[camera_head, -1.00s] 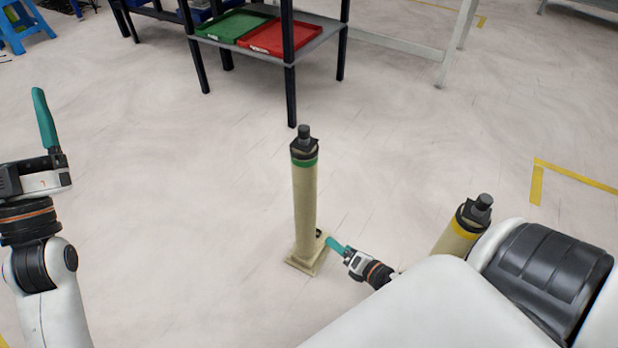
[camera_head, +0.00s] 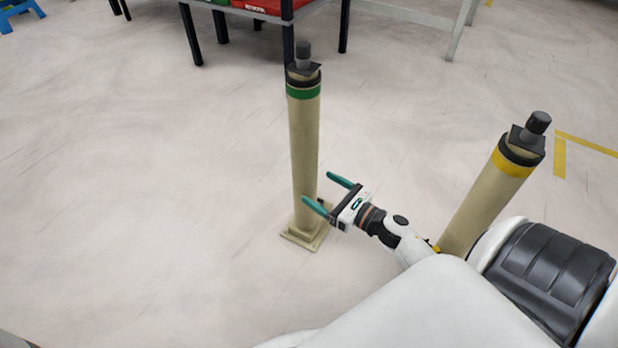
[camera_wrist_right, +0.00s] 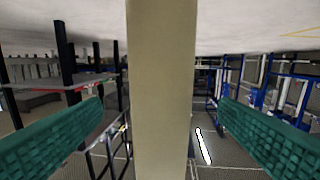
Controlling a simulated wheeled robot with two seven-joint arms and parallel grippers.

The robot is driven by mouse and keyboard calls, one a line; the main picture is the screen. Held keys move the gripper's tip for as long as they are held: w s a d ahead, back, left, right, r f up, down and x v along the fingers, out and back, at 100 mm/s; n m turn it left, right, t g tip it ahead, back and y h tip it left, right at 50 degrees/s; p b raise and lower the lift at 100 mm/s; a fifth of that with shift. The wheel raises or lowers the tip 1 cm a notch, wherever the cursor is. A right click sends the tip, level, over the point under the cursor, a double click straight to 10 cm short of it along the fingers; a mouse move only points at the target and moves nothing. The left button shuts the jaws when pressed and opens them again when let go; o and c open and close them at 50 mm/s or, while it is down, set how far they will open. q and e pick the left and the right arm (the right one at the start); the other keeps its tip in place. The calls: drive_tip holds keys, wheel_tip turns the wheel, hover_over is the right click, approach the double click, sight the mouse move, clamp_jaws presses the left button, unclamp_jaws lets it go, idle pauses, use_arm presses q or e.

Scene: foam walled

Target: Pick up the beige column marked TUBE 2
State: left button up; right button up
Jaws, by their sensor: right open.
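A beige column (camera_head: 304,150) with a green band and a dark cap stands upright on a square base. A second beige column (camera_head: 478,205) with a yellow band stands at the right, its lower part hidden by my arm. No TUBE 2 lettering is readable on either. My right gripper (camera_head: 317,187) is open at the lower part of the green-banded column. In the right wrist view that column (camera_wrist_right: 161,60) stands between the two teal fingers, with a visible gap on each side. My left gripper is out of view.
A dark-legged table (camera_head: 340,22) with a red tray (camera_head: 262,6) stands behind the green-banded column. Yellow floor tape (camera_head: 585,145) lies at the right. The floor left of the columns is clear.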

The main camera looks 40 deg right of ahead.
sight(315, 186)
drive_tip(key=shift+w+a, duration=0.2)
drive_tip(key=shift+w, duration=0.45)
drive_tip(key=b+x, duration=0.3)
drive_tip(key=x, duration=0.1)
drive_tip(key=shift+w+a+f, duration=0.1)
drive_tip(key=shift+w+f, duration=0.05)
drive_tip(key=shift+w, duration=0.1)
drive_tip(key=shift+w+a, duration=0.1)
drive_tip(key=shift+w, duration=0.15)
drive_tip(key=shift+c, duration=0.5)
clamp_jaws()
drive_tip(key=shift+r, duration=0.3)
